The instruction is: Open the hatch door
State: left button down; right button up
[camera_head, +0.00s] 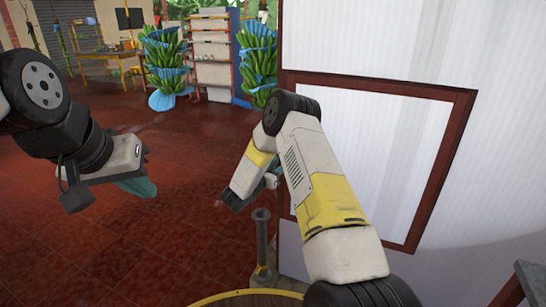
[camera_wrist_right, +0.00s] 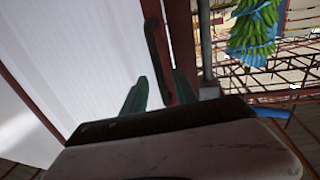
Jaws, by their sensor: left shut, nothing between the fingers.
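The hatch door (camera_head: 385,135) is a white ribbed panel inside a reddish-brown frame, set in the white wall at the right of the head view. It looks shut. In the head view my right arm hides part of the hatch. My left gripper (camera_head: 138,187) is shut and empty over the floor, well left of the hatch.
A grey metal post (camera_head: 262,245) stands below my right arm, by a round yellow-rimmed top (camera_head: 245,295). Hanging banana bunches (camera_head: 165,65), a shelf rack (camera_head: 210,50) and a yellow table (camera_head: 95,57) are farther back. The red tiled floor at left is clear.

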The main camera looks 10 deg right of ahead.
jog(key=shift+x, duration=2)
grip_shut()
